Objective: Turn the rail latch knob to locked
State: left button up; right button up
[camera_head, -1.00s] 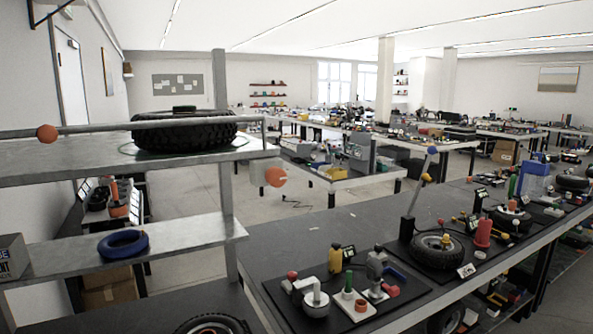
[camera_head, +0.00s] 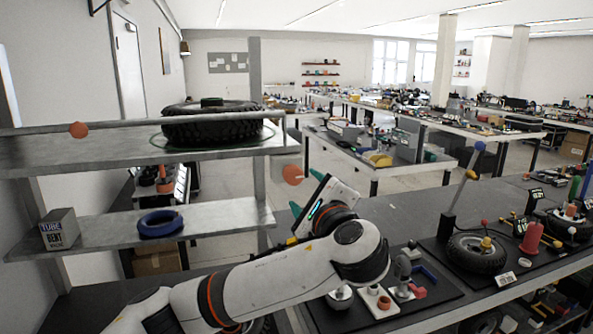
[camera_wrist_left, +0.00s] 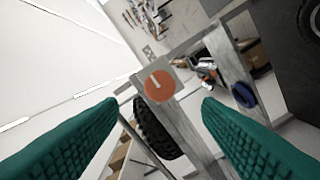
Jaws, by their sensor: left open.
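The rail latch knob is an orange round knob (camera_head: 292,174) on a grey plate at the right end of the shelf's rail. In the left wrist view the orange knob (camera_wrist_left: 159,86) carries a short pale mark and sits between my two teal fingers, further off. My left gripper (camera_head: 304,191) is open and empty, just right of the knob in the head view, apart from it. Its fingertips (camera_wrist_left: 160,103) frame the knob in the wrist view without touching it. My right gripper is not in view.
The lower shelf holds a blue ring (camera_head: 160,224) and a grey box (camera_head: 59,229). A dark workbench (camera_head: 400,222) with tools and wheels lies under and right of my arm.

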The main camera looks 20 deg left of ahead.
aim_at(294, 176)
pick_arm(q)
jog(key=p+x, duration=0.4)
jog(key=x, duration=0.5)
jog(key=shift+r, duration=0.15)
jog(key=shift+w+a+p, duration=0.3)
jog(key=shift+w+p, duration=0.05)
jog(key=shift+w, duration=0.05)
jog(key=c, duration=1)
jog(key=shift+f, duration=0.2)
